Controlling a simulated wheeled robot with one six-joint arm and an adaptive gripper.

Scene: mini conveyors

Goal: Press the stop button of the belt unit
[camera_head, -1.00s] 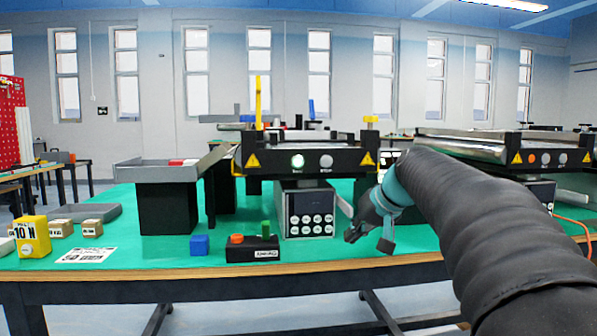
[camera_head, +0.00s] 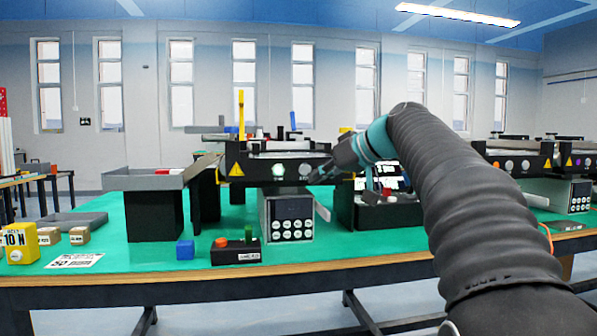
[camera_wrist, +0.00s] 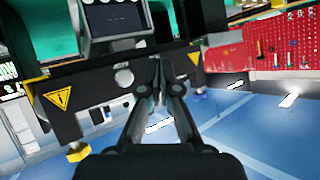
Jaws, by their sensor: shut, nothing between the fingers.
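The belt unit (camera_head: 255,168) has a black front panel with yellow warning triangles. A glowing pale green round button (camera_head: 278,170) sits left of a grey round button (camera_head: 304,169); their labels are too small to read. My gripper (camera_head: 318,177) is shut and empty, just right of the grey button. I cannot tell whether it touches the panel. In the wrist view, turned around, my gripper (camera_wrist: 157,75) points at the panel between two warning triangles, and the fingers cover part of it.
A grey control box (camera_head: 290,218) stands under the unit. A black box (camera_head: 236,252) with orange and green buttons lies on the green table. A blue cube (camera_head: 185,250) and a yellow weight (camera_head: 20,243) are left. Another belt unit (camera_head: 515,162) stands right.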

